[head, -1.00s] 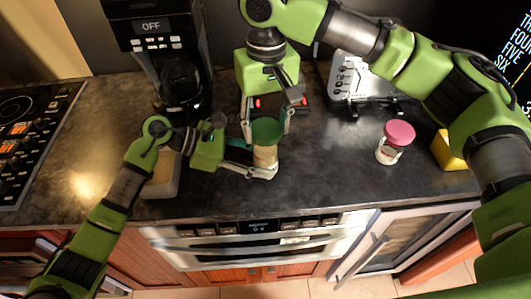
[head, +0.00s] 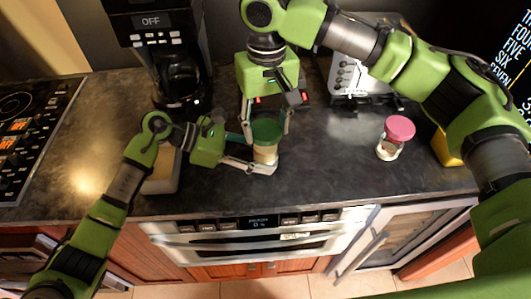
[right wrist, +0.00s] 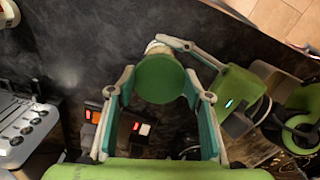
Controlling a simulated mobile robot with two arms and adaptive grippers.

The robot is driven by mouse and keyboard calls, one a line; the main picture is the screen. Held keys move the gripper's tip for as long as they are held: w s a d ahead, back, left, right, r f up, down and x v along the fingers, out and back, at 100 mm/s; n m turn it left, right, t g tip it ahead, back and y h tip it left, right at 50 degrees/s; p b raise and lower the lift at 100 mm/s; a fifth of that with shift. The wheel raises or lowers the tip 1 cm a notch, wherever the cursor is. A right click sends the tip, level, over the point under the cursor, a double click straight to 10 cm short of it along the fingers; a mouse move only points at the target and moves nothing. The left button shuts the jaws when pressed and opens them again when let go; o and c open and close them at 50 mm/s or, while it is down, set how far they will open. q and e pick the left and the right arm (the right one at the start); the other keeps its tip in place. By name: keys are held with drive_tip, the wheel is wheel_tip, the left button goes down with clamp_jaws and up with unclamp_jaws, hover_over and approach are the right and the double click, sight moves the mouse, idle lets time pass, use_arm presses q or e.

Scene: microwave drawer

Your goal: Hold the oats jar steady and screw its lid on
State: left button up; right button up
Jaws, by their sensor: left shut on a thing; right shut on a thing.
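The oats jar (head: 264,156) stands upright on the dark counter, pale-bodied, with a green lid (head: 267,130) on top. My left gripper (head: 262,157) comes in from the left, low, and is shut on the jar's body. My right gripper (head: 266,122) points down from above and is shut on the lid. In the right wrist view the round green lid (right wrist: 160,79) sits between the right gripper's two fingers (right wrist: 162,92). A bit of the jar (right wrist: 157,47) shows behind it. Whether the lid sits fully down on the jar is hidden.
A jar with a pink lid (head: 399,129) stands to the right. A coffee maker (head: 180,60) is at the back left, a toaster (head: 352,80) at the back right. A container (head: 161,172) sits behind my left arm. Counter between the jars is clear.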

drive_tip(key=shift+f, duration=1.1)
idle(3.3)
use_arm(q)
drive_tip(key=shift+c, duration=0.4)
drive_tip(key=c, duration=0.6)
drive_tip(key=shift+c, duration=0.5)
use_arm(e)
drive_tip(key=o, duration=0.8)
